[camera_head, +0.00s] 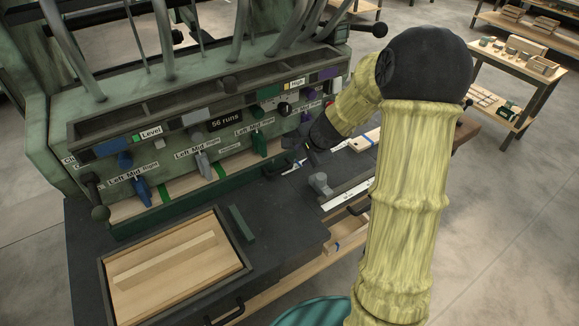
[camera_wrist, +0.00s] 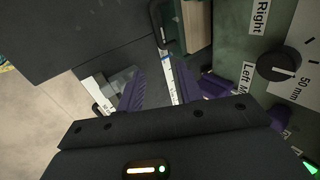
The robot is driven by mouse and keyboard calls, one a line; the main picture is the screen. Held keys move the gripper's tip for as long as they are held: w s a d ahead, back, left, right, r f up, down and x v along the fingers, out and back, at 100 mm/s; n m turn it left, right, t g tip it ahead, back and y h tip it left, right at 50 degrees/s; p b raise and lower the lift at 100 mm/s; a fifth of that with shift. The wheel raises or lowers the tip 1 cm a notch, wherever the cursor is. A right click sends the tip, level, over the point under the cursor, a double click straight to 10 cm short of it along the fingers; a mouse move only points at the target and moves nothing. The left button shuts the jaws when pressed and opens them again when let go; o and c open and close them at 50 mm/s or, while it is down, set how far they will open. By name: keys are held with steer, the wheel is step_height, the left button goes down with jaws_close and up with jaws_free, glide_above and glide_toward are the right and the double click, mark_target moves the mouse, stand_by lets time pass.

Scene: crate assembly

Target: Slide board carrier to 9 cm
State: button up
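My gripper (camera_head: 290,164) hangs low over the dark bench top, in front of the green machine. In the wrist view my gripper (camera_wrist: 160,84) has its two purple ridged fingers apart, with a gap between them. A white scale strip (camera_wrist: 167,68) shows in that gap. A grey block with a knob (camera_head: 320,184) sits at the left end of a white ruler (camera_head: 349,190), to the right of my gripper. The grey block also shows left of the fingers in the wrist view (camera_wrist: 119,80). I cannot tell for sure which part is the board carrier.
The green machine (camera_head: 60,125) carries several labelled levers and knobs and a "56 runs" display (camera_head: 225,120). A wooden tray (camera_head: 240,262) with a wood strip lies at the front left. A green bar (camera_head: 241,223) lies beside it. Shelves with parts (camera_head: 520,60) stand at the back right.

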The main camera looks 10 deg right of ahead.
mark_target(288, 168)
steer(key=x, duration=1.4)
steer(key=shift+s+a, duration=0.1)
steer(key=shift+s, duration=0.05)
jaws_close()
